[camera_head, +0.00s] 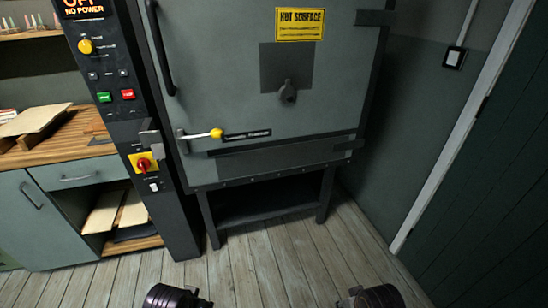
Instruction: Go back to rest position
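My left gripper (177,297) shows as a dark, rounded part at the bottom edge, left of centre. My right gripper (371,297) shows in the same way at the bottom edge, right of centre. Both are cut off by the frame edge, and their fingers cannot be made out well enough to tell open from shut. No held object shows at either one. Both appear over the wooden floor in front of the kiln, well apart from each other and apart from the kiln.
A grey kiln (225,105) with a shut door, a yellow-knobbed lever (216,133) and a "NO POWER" control panel (110,75) stands ahead on a dark stand. A wooden-topped bench (70,150) stands left. A door (490,170) is right. The plank floor (275,265) is clear.

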